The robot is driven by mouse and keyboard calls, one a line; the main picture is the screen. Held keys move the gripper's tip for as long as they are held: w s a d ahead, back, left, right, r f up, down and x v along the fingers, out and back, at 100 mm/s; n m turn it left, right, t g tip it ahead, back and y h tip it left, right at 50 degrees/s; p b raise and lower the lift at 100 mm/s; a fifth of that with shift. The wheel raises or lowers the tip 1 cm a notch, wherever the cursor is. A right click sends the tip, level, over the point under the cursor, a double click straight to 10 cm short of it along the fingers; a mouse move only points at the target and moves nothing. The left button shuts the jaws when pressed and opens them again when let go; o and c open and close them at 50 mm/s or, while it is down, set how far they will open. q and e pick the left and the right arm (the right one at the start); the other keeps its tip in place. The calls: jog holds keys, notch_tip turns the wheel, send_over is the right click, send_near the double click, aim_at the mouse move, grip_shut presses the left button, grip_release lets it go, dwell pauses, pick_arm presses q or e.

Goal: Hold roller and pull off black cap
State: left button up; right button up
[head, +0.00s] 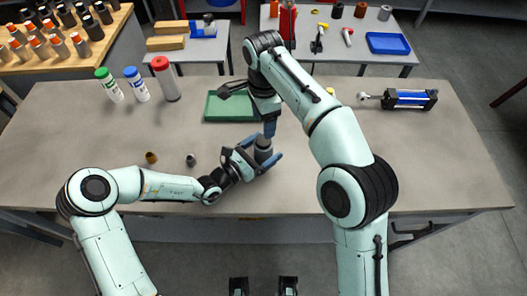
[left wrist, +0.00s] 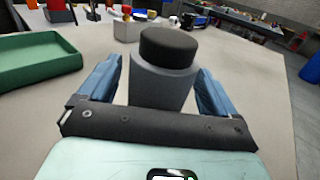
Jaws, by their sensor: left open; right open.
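A grey roller (left wrist: 162,88) with a black cap (left wrist: 168,44) on its top stands upright on the table. My left gripper (head: 262,157) is open, low over the table, with one blue finger on each side of the roller. The left wrist view shows the roller between these fingers, with a gap visible at least on the left side. The roller also shows in the head view (head: 263,152).
A green tray (head: 225,119) lies behind the roller. Bottles with green, blue and red (head: 165,78) caps stand at the back left. Two small parts (head: 190,159) lie left of the roller. The table's right front is clear.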

pick_arm(q)
jog(key=shift+x, duration=0.9)
jog(key=shift+a, duration=0.1)
jog(key=shift+c, duration=0.3)
